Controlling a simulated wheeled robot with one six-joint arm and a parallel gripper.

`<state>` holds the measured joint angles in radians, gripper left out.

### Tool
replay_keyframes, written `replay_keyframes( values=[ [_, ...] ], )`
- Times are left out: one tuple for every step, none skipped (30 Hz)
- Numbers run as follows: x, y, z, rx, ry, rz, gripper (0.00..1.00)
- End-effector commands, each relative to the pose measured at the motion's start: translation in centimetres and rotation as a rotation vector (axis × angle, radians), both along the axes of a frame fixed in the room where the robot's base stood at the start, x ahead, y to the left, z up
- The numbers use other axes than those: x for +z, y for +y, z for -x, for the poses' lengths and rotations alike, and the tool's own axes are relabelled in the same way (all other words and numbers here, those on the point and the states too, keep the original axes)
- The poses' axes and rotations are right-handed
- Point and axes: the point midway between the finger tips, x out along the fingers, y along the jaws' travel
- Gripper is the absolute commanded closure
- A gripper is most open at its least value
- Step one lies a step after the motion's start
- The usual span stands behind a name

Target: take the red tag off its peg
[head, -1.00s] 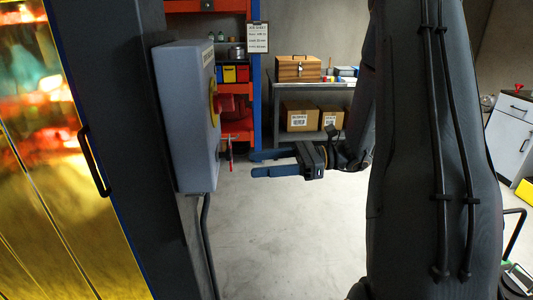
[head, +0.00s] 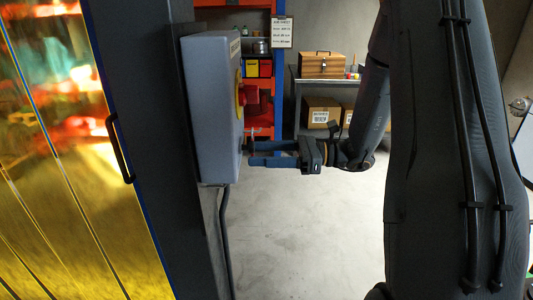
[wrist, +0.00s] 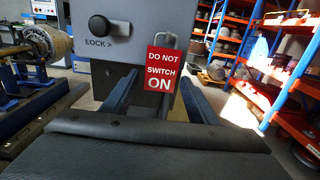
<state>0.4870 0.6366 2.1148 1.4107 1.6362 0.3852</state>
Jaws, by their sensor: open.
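The red tag (wrist: 162,70), with white letters "DO NOT SWITCH ON", hangs upright in front of the grey switch box (wrist: 140,25) in the wrist view. A grey loop (wrist: 166,40) shows at its top; I cannot make out the peg itself. My gripper (wrist: 158,82) is open, with one blue finger on each side of the tag's lower part. In the head view my gripper (head: 252,153) points left, its fingertips close to the side of the box (head: 208,110). There the tag is almost edge-on and hard to see. Contact with the tag cannot be told.
A black knob (wrist: 98,25) stands out left of the tag, above the lettering "LOCK >". A red switch handle (head: 251,94) sticks out above my fingers. A dark cable (head: 224,240) runs down below the box. Orange shelves (wrist: 285,65) stand behind; the floor (head: 300,230) below is clear.

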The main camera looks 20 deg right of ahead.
Motion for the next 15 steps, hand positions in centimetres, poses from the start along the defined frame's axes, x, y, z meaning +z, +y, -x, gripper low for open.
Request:
replay_keyframes(
  values=[
    [-0.02,0.0,0.0,0.0,0.0,0.0,0.47],
    [-0.02,0.0,0.0,0.0,0.0,0.0,0.47],
    [-0.02,0.0,0.0,0.0,0.0,0.0,0.47],
    [-0.02,-0.01,0.0,0.0,0.0,0.0,0.47],
    [-0.02,-0.01,0.0,0.0,0.0,0.0,0.52],
    [-0.02,-0.01,0.0,0.0,0.0,0.0,0.59],
    [-0.02,-0.01,0.0,0.0,0.0,0.0,0.64],
    [-0.02,-0.01,0.0,0.0,0.0,0.0,0.69],
    [-0.02,-0.02,0.01,0.0,0.0,0.0,0.76],
    [-0.02,-0.02,0.01,0.0,0.0,0.0,0.76],
    [-0.02,-0.02,0.01,0.0,0.0,0.0,0.76],
    [-0.02,-0.02,0.01,0.0,0.0,0.0,0.76],
    [-0.01,-0.02,0.01,0.0,0.0,0.0,0.76],
    [0.01,-0.02,0.01,0.0,0.0,0.0,0.76],
    [0.04,-0.02,0.01,0.0,0.0,0.0,0.76]
  ],
)
